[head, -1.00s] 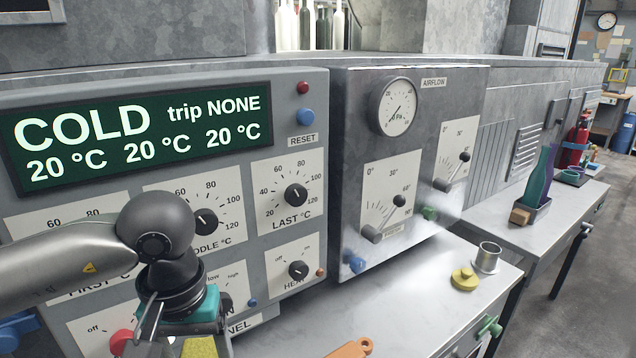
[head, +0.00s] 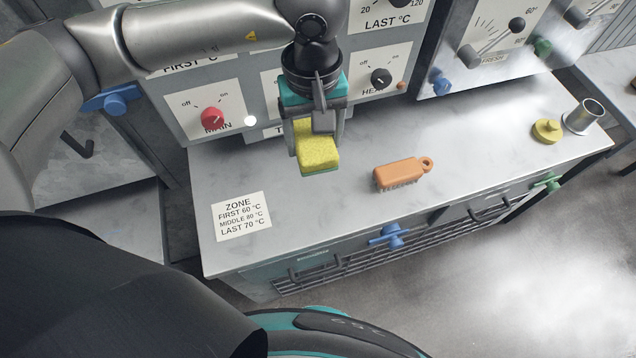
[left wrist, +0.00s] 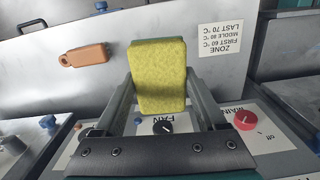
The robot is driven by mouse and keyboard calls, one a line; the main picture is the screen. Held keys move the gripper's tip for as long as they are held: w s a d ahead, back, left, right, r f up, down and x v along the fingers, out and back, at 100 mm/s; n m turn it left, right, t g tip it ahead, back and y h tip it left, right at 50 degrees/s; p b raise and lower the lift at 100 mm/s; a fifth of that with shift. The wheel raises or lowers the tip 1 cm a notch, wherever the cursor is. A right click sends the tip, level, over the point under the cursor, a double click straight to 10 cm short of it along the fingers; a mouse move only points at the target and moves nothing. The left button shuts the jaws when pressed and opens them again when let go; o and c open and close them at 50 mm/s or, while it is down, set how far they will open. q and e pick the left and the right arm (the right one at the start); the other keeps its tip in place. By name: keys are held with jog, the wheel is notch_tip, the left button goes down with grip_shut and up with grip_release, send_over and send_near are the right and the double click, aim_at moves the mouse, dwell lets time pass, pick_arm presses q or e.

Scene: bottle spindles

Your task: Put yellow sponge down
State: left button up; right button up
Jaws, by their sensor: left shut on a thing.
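The yellow sponge (head: 318,150), with a green underside, is held in my left gripper (head: 319,140). The gripper points down at the back of the grey bench (head: 330,215), in front of the control panel. The fingers are shut on the sponge's sides. In the left wrist view the sponge (left wrist: 158,78) sits between the two fingers (left wrist: 160,95). It appears to be above the bench top; the exact gap cannot be told. My right gripper is not in view.
An orange brush (head: 398,174) lies on the bench right of the sponge. A zone label (head: 241,216) is at the left. A yellow knobbed lid (head: 547,130) and a metal cup (head: 583,117) stand at the far right. Panel knobs, including a red one (head: 212,118), are close behind the gripper.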

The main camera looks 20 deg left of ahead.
pick_arm(q)
jog(key=shift+w+d+f+n, duration=0.1)
jog(key=shift+d+n, duration=0.1)
jog(key=shift+n, duration=0.1)
send_over(318, 202)
notch_tip(318, 202, down, 15)
jog(key=shift+r+b, duration=0.1)
jog(key=shift+b, duration=0.25)
jog(key=shift+f+b, duration=0.3)
jog(key=shift+f, duration=2.35)
jog(key=shift+f, duration=0.15)
jog(key=o, duration=1.2)
jog(key=shift+o, duration=0.2)
